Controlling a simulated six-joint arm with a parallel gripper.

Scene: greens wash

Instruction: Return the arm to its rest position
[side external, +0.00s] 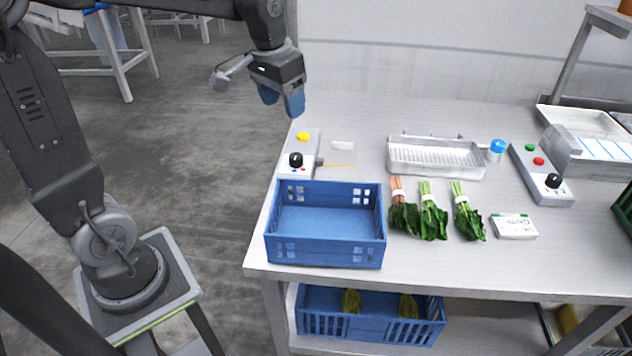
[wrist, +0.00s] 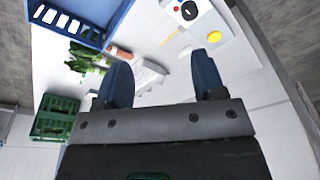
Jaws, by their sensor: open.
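My gripper (side external: 282,100) hangs in the air beyond the table's left edge in the side view, above and left of the control box with the yellow button. Its two blue fingers stand apart with nothing between them. The wrist view also shows the open gripper (wrist: 162,85), with the table and its objects beyond the fingers. My arm reaches up from its base at the left and across the top of the side view.
A blue crate (side external: 277,225) stands empty at the table's front left. Leafy bunches (side external: 430,217) lie right of it, near a metal tray (side external: 435,170). The control box (side external: 311,150) stands behind the crate. Another blue crate (side external: 330,322) sits on the lower shelf.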

